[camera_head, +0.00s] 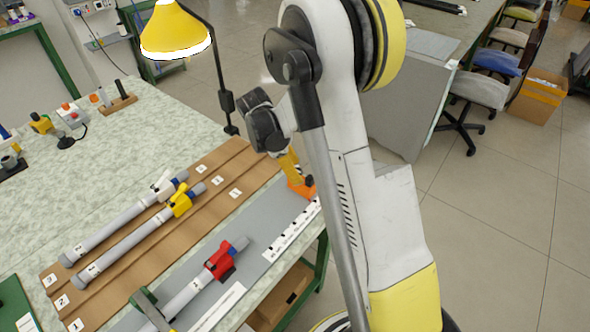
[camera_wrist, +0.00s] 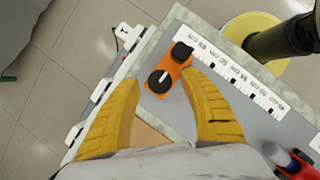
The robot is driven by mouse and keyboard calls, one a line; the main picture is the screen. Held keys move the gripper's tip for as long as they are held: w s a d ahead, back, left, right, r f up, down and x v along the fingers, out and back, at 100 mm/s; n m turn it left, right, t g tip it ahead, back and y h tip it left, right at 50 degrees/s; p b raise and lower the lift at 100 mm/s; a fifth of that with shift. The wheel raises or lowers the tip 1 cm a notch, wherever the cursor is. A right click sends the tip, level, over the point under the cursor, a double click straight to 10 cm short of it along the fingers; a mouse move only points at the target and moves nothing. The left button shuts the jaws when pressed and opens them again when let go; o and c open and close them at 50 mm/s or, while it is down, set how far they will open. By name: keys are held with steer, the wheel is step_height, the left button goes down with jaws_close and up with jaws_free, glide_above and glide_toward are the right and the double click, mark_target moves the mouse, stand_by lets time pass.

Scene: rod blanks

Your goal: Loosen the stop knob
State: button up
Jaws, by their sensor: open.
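The orange stop (camera_head: 298,184) sits at the far end of the grey board. In the wrist view, the orange stop (camera_wrist: 172,74) carries two black knobs. The nearer round knob (camera_wrist: 160,81) has a white line across its top; the other dark knob (camera_wrist: 181,52) sits farther up. I cannot tell which is the stop knob. My gripper (camera_head: 291,167) points down above the stop, its yellow fingers partly hidden by my arm. In the wrist view, my gripper (camera_wrist: 162,78) is open and empty, its fingers spread to either side of the nearer knob. Contact is not visible.
A ruled white scale (camera_wrist: 225,62) runs beside the stop along the board (camera_head: 190,266). A grey rod with a red clamp (camera_head: 221,262) lies on the board. Rods with white and yellow clamps lie on a brown rack (camera_head: 215,190). A yellow lamp (camera_head: 175,32) stands behind.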

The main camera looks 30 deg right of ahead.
steer(key=shift+r, duration=0.1)
steer(key=v, duration=1.2)
